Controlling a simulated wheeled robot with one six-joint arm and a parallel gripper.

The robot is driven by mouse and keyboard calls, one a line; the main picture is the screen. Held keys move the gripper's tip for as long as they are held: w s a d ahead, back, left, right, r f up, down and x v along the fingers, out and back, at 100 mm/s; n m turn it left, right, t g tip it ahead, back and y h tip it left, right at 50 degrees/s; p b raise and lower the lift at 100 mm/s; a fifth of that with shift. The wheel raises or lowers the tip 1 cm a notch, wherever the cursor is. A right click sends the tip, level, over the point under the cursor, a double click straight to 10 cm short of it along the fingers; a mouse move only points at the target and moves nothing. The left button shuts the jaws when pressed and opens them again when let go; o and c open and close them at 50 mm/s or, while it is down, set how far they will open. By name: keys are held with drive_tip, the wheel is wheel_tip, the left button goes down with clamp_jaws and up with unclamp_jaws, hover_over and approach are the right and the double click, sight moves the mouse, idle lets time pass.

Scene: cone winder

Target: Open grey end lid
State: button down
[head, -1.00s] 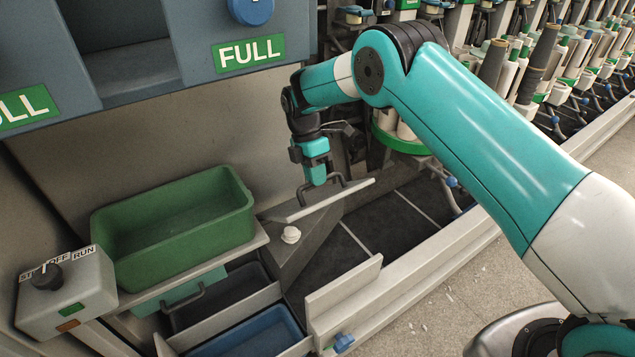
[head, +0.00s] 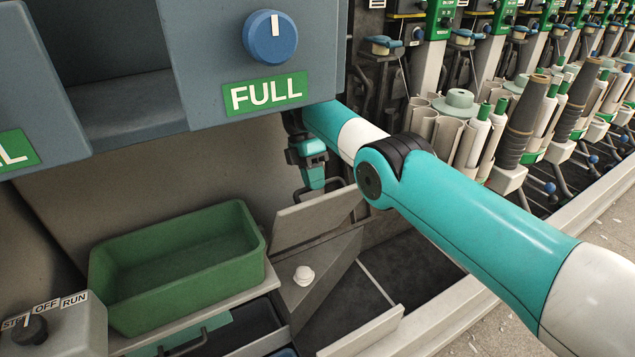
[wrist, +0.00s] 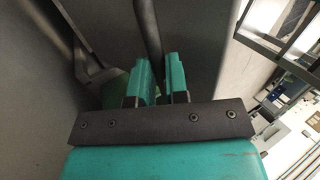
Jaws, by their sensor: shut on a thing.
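The grey end lid (head: 312,218) is a flat panel beside the green tub in the head view. It is tilted up steeply over the grey end box, with its far side raised. A dark bar handle (head: 342,183) stands on it, partly hidden by my gripper. My gripper (head: 314,186) points down at the lid's upper edge and is shut on the handle. In the wrist view the two teal fingers sit on either side of the dark handle bar (wrist: 148,35).
A green tub (head: 178,265) stands on a shelf left of the lid. A white knob (head: 303,275) sits on the box in front. A blue-grey cabinet with a FULL label (head: 265,93) hangs close above my gripper. Spindles and bobbins (head: 478,135) line the right.

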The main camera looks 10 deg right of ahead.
drive_tip(key=shift+w+f, duration=0.1)
drive_tip(key=shift+f, duration=0.35)
drive_tip(key=c, duration=1.2)
unclamp_jaws()
drive_tip(key=shift+f, duration=0.15)
drive_tip(key=shift+o, duration=0.4)
drive_tip(key=shift+a, duration=0.1)
drive_tip(key=shift+r, duration=0.25)
